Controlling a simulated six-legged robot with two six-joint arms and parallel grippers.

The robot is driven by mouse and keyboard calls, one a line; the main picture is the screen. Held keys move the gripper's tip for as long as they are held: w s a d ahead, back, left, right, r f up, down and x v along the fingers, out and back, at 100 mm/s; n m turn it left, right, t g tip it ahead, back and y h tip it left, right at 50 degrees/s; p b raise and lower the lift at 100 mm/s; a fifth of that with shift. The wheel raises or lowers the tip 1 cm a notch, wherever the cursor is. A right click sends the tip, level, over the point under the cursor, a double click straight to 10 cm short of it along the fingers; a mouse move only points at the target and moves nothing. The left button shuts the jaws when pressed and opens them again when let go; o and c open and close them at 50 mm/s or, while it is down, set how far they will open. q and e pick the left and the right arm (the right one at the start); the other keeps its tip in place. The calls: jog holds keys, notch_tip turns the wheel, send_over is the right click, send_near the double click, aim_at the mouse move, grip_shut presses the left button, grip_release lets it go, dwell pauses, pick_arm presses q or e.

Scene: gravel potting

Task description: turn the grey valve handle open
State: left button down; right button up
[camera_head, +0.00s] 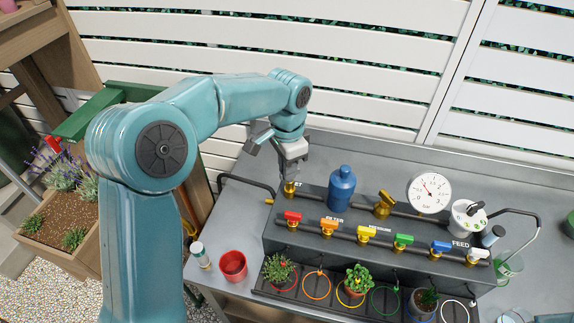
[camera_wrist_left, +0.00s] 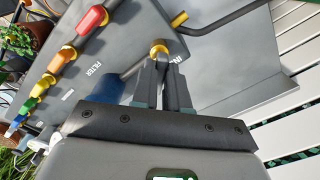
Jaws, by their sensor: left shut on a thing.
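My left gripper (camera_head: 288,180) is shut at the inlet valve, at the left end of the dark grey manifold (camera_head: 300,234). The brass valve body (camera_head: 290,189) shows just below the fingertips. In the wrist view my gripper (camera_wrist_left: 160,62) has both fingers close together, pointing at the brass valve body (camera_wrist_left: 158,46). The fingers hide the grey handle between them, so I cannot see its angle. My right gripper is not in view.
Several coloured valves, such as the red one (camera_head: 292,217), line the manifold's front. A blue filter bottle (camera_head: 341,188), a brass valve (camera_head: 383,204) and a white gauge (camera_head: 429,192) stand right of my gripper. Small plants and a red cup (camera_head: 233,264) are in front.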

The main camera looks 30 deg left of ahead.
pick_arm(q)
jog(key=n, duration=0.5)
jog(key=shift+d+r, duration=0.1)
jog(key=shift+d, duration=0.05)
jog(key=shift+n, duration=2.3)
jog(key=shift+w+r, duration=0.1)
jog(key=c, duration=1.1)
grip_release()
jog(key=shift+d, duration=0.1)
jog(key=shift+c, duration=0.2)
notch_tip(320, 180, up, 16)
jog(key=p, duration=0.1)
